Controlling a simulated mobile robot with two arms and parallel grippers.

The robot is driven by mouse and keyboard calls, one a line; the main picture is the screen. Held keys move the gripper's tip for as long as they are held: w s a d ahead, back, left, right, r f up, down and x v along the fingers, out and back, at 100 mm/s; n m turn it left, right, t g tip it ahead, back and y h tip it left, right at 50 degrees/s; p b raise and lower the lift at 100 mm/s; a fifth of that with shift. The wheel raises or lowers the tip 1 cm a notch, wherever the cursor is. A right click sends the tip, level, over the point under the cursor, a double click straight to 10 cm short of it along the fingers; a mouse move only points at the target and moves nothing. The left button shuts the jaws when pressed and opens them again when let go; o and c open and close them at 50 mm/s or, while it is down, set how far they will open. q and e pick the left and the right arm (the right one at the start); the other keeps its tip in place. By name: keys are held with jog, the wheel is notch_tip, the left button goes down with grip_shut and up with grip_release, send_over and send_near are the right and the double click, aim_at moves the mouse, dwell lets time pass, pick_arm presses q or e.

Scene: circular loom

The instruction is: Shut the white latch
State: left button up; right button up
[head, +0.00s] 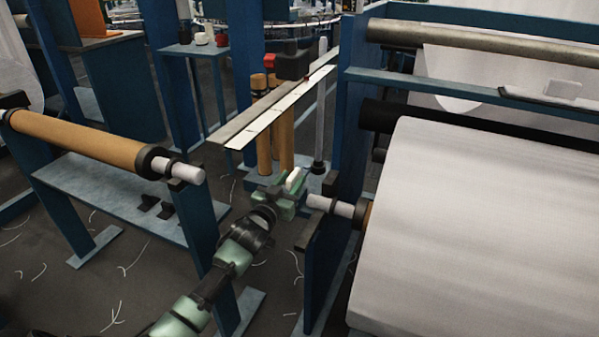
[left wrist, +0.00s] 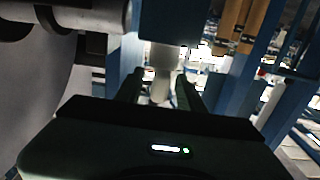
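The white latch (head: 293,179) is a small pale piece at the end of the blue frame post, beside the roller's shaft end. In the left wrist view the latch (left wrist: 160,86) hangs between my two finger tips. My left gripper (head: 284,196) is at the latch, and part of the latch is hidden by it in the head view. In the left wrist view the left gripper (left wrist: 160,92) has its fingers apart, one on each side of the latch. I cannot tell whether either finger touches it. My right gripper is not in view.
A large white fabric roll (head: 480,230) fills the right side. A white shaft end (head: 335,207) sticks out close to the left gripper. A tan roller (head: 85,143) rests on a blue stand at left. A long white-topped bar (head: 280,108) runs behind. Threads litter the dark floor.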

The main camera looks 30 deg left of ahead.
aim_at(298, 172)
pick_arm(q)
jog(key=shift+w+a+b, duration=0.1)
jog(key=shift+w+b, duration=0.35)
jog(key=shift+w, duration=1.9)
grip_shut()
